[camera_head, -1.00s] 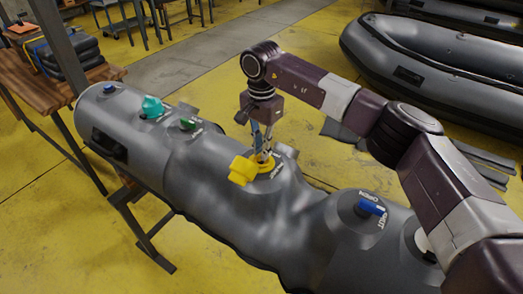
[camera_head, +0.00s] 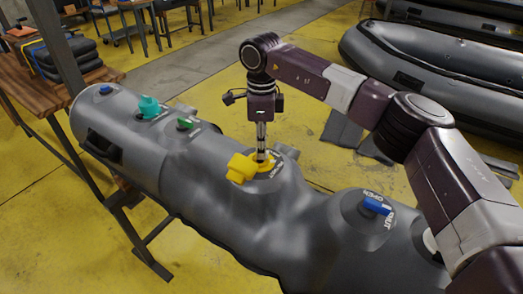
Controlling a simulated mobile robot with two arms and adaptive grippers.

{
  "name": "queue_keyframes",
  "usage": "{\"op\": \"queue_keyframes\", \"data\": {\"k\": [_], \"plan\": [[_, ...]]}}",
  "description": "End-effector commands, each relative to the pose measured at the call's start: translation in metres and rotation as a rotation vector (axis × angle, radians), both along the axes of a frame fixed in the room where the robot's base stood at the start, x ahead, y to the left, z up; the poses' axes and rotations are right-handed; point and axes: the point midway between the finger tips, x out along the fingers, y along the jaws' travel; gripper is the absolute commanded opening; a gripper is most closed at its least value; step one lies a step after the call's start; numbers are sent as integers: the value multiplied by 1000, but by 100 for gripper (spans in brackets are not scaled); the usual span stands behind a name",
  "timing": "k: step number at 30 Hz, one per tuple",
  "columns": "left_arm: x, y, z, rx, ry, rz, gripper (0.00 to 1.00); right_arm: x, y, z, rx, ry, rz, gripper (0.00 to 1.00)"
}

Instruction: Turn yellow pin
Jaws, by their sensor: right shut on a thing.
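The yellow pin (camera_head: 241,168) sits on a round valve mount on top of the grey inflatable tube (camera_head: 225,218). A yellow ring (camera_head: 268,160) shows at its base. My right gripper (camera_head: 262,155) points straight down from above and is shut on the yellow pin, its fingertips at the right side of the pin's block. The fingertips partly hide the pin's stem. My left gripper is not in view.
A blue valve handle (camera_head: 376,205) is nearer on the tube. A green valve (camera_head: 186,123), a teal valve (camera_head: 149,107) and a small blue valve (camera_head: 106,90) are farther along. A wooden table (camera_head: 62,98) stands left; an inflatable boat (camera_head: 430,85) lies right.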

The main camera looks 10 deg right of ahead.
Motion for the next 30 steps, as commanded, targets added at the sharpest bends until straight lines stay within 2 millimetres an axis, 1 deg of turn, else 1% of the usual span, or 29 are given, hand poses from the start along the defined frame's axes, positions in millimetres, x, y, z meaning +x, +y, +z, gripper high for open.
{"op": "queue_keyframes", "data": {"k": [6,15,21,30], "plan": [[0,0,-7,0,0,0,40,1,0,0,2,-5,-200,0],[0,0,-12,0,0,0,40,0,1,2,1,-5,-417,0],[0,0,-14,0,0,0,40,0,1,2,1,-4,-505,0],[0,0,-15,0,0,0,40,0,1,2,1,-4,-554,0]]}}
